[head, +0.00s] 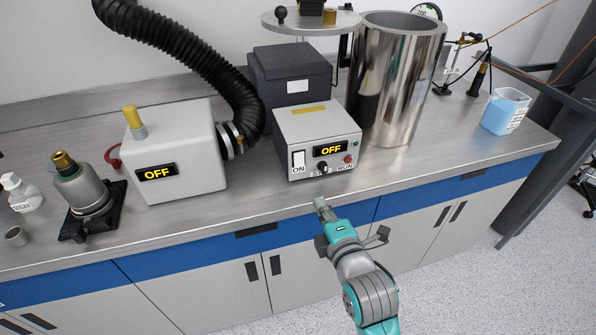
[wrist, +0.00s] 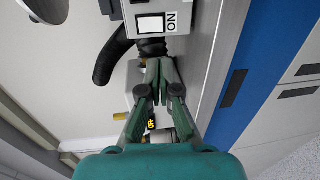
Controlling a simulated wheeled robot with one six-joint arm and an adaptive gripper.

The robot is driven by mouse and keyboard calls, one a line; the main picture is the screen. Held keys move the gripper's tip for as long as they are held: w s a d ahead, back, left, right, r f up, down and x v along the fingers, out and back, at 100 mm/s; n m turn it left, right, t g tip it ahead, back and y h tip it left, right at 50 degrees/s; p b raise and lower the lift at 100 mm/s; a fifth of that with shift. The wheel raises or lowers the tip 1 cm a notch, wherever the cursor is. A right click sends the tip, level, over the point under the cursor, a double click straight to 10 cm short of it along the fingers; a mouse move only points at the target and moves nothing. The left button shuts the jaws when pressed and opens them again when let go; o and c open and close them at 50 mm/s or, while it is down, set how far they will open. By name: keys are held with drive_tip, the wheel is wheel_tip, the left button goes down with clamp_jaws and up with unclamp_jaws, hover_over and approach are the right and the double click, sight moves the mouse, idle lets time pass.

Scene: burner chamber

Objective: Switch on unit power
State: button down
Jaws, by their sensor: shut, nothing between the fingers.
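A grey control box (head: 318,140) stands on the bench near its front edge. Its display (head: 331,149) reads OFF. A white rocker switch (head: 298,159) marked ON is at the left of its front face, with a dark knob (head: 322,166) and a red button (head: 348,159) to the right. My gripper (head: 320,203) is shut and empty, in front of the box and apart from it. In the wrist view my gripper (wrist: 161,64) shows closed fingers, with the box (wrist: 165,8) and its white switch (wrist: 150,24) beyond the tips.
A white box (head: 190,165) with its own OFF display and a black hose (head: 195,50) stands to the left. A metal cylinder (head: 395,85) and a blue-filled beaker (head: 505,112) are to the right. A dark case (head: 290,75) is behind. The front bench strip is clear.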

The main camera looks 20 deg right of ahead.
sight(300, 167)
drive_tip(key=w, duration=0.4)
drive_tip(key=w+f, duration=0.1)
drive_tip(key=w, duration=0.9)
drive_tip(key=shift+f, duration=0.4)
drive_tip(key=shift+w, duration=0.2)
drive_tip(key=shift+f, duration=0.1)
